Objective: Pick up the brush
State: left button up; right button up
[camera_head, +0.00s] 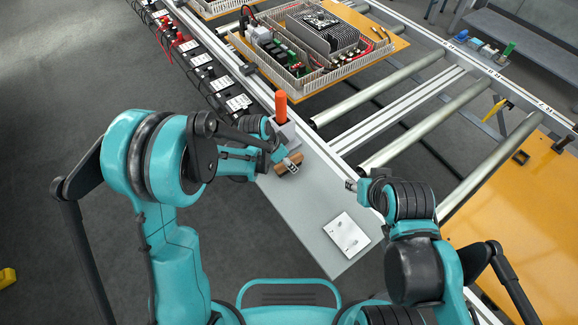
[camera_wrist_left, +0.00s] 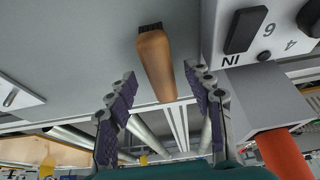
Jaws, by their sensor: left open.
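The brush (camera_wrist_left: 156,65) has a brown wooden handle and short dark bristles at its far end. It lies on the grey table plate. In the head view the brush (camera_head: 287,159) is partly covered by my left gripper (camera_head: 287,168). In the left wrist view my left gripper (camera_wrist_left: 160,73) is open, with one finger on each side of the handle and gaps between. Its handle end points back between the fingers. My right gripper (camera_head: 353,185) is small in the head view, at the plate's right edge; its jaws are unclear.
A grey device with an orange upright part (camera_head: 281,106) stands just behind the brush. A white plate (camera_head: 346,236) lies on the table's front right. Rollers (camera_head: 405,138) and a board of electronics (camera_head: 320,42) lie beyond. The plate's middle is clear.

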pick_arm(q)
jog(key=x, duration=0.3)
jog(key=shift+b, duration=0.35)
jog(key=shift+r, duration=0.1)
jog(key=shift+f, duration=0.25)
jog(key=shift+a+r, duration=0.1)
grip_shut()
